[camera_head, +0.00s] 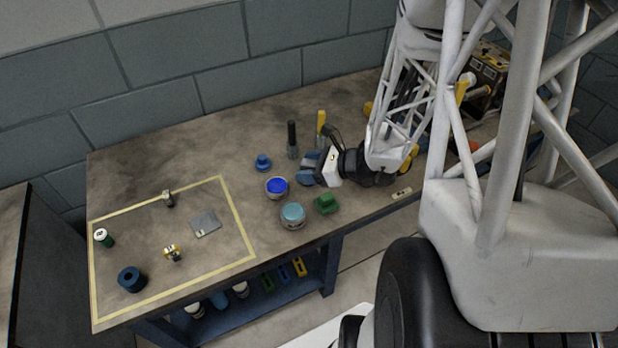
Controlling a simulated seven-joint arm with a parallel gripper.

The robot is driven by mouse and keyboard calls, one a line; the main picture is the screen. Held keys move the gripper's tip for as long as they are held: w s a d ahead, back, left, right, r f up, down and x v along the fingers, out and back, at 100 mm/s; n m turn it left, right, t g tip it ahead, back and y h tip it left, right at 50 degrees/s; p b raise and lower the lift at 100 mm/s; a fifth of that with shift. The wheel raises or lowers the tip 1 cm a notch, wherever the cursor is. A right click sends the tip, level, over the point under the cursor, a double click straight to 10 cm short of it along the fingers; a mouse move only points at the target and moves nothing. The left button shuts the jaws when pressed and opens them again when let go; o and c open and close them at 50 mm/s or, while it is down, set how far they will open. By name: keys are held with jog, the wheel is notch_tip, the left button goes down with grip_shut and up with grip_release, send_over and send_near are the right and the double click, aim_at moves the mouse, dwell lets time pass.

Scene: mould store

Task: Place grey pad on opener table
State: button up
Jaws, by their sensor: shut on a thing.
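My gripper (312,167) is low over the workbench, right of its middle, pointing left. It is shut on a small blue-grey piece (306,178) at its fingertips. The piece is partly hidden, and I cannot tell if it is the grey pad or whether it touches the bench. A flat grey plate (207,222) with a pale mark lies inside the yellow taped outline on the bench's left part. No label in view tells which table is the opener table; the workbench (130,175) fills the middle of the view.
Near my gripper stand a blue knob (263,162), blue-filled pot (277,187), teal-topped tub (293,215), green block (326,204), and dark-handled (292,140) and yellow-handled (321,125) tools. The taped area holds a blue ring (131,279), green-and-white cylinder (103,238) and small metal pieces.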

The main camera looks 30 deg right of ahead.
jog(key=shift+s+d+m+t+h, duration=1)
jog(key=shift+s+d, duration=1.15)
jog(key=shift+s, duration=1.75)
jog(key=shift+s+d+m+t+h, duration=0.6)
jog(key=shift+s+d+m+h, duration=1.15)
jog(key=shift+s, duration=2.1)
notch_tip(320, 180, down, 10)
jog(key=y, duration=0.1)
jog(key=shift+d+f+n, duration=0.15)
jog(key=shift+d+n, duration=0.2)
jog(key=shift+n, duration=0.1)
jog(key=shift+w, duration=0.15)
send_over(357, 193)
jog(key=shift+w+f, duration=0.1)
jog(key=shift+f, duration=0.65)
jog(key=shift+f, duration=1.75)
jog(key=shift+f, duration=0.1)
